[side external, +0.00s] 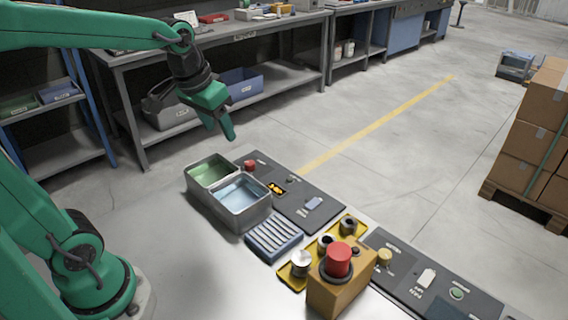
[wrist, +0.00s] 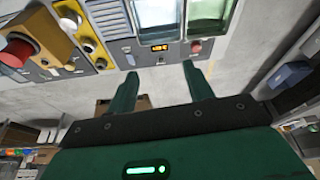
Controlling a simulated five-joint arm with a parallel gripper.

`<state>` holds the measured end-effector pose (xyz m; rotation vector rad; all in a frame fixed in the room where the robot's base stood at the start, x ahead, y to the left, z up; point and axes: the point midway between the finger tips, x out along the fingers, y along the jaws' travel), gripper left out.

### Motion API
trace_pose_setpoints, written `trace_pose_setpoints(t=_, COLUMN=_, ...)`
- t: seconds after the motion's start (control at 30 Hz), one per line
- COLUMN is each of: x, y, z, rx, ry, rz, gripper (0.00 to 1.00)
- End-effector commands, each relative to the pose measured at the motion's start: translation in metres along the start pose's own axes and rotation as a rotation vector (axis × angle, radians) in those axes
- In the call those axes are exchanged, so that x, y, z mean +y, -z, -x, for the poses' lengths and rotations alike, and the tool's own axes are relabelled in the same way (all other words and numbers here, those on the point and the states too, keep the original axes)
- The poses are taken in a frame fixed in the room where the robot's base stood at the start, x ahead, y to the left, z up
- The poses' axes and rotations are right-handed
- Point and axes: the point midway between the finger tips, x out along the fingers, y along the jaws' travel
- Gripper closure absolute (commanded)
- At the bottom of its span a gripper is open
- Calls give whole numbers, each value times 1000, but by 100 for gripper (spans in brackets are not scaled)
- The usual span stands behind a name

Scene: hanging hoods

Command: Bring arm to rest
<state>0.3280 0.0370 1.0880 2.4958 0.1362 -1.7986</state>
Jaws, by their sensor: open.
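My green arm reaches in from the left in the side external view. My gripper (side external: 229,131) hangs in the air above and behind the metal bins, pointing down, with nothing in it. In the wrist view my gripper (wrist: 157,80) shows two green fingers spread apart with an empty gap. The fingertips point toward the control panel (wrist: 160,52) with its lit orange display. The gripper appears clear of the table and of every object.
A two-part metal bin (side external: 240,222), green and blue inside, stands near the table edge. A slotted blue tray (side external: 273,236) and an orange box with a red button (side external: 339,259) stand nearer. A grey workbench (side external: 230,42) is behind. Stacked cartons (side external: 532,150) stand right.

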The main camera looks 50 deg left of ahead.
Motion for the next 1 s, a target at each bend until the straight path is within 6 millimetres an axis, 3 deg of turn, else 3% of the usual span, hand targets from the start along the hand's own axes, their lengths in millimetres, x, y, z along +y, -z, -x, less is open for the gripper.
trace_pose_setpoints(t=0.2, x=12, y=-38, z=17, rx=63, ry=-14, rz=-36, gripper=48)
trace_pose_setpoints(t=0.53, x=23, y=-89, z=25, rx=144, ry=-36, rz=-84, gripper=48)
trace_pose_setpoints(t=0.7, x=25, y=-102, z=25, rx=166, ry=-43, rz=-96, gripper=48)
trace_pose_setpoints(t=1.0, x=26, y=-106, z=24, rx=170, ry=-44, rz=-99, gripper=48)
